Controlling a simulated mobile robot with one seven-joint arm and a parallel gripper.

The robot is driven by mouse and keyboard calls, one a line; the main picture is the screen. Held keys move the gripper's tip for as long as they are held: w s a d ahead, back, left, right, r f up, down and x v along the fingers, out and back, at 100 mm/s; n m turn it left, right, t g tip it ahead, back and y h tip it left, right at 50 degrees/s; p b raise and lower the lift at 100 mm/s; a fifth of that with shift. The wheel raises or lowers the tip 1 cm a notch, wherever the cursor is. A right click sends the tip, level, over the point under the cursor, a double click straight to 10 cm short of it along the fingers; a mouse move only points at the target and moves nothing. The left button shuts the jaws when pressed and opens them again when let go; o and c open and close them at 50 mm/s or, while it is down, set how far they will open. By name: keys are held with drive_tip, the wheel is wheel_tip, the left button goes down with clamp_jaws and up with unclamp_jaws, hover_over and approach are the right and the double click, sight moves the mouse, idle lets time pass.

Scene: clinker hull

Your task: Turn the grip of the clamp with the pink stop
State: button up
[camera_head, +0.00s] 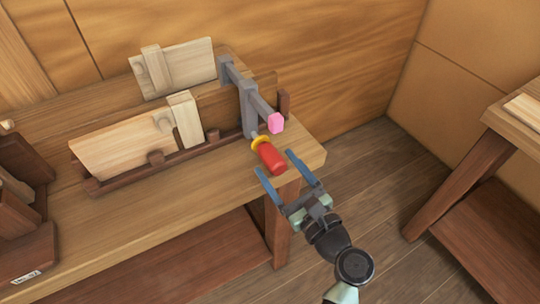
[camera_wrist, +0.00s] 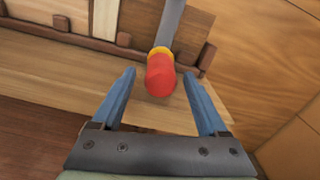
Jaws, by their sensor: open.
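The clamp (camera_head: 249,108) is grey and stands at the right end of the workbench, with a pink stop (camera_head: 276,122) at the end of its bar. Its red grip (camera_head: 269,157) with a yellow collar (camera_head: 260,141) points toward my gripper (camera_head: 288,165). My gripper is open, its two blue fingers spread on either side of the grip's near end, not visibly touching it. In the wrist view the red grip (camera_wrist: 160,76) shows between and beyond the fingertips, roughly centred. The pink stop is not visible in the wrist view.
The workbench (camera_head: 90,230) carries a dark wooden rack (camera_head: 150,168) with a pale board (camera_head: 120,145) in it, and another pale board (camera_head: 180,68) behind. Dark wooden blocks (camera_head: 20,215) stand at the left. A second table (camera_head: 515,120) is at the right, with open floor between.

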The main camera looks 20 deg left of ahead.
sight(270, 157)
drive_tip(key=shift+x, duration=1.9)
clamp_jaws()
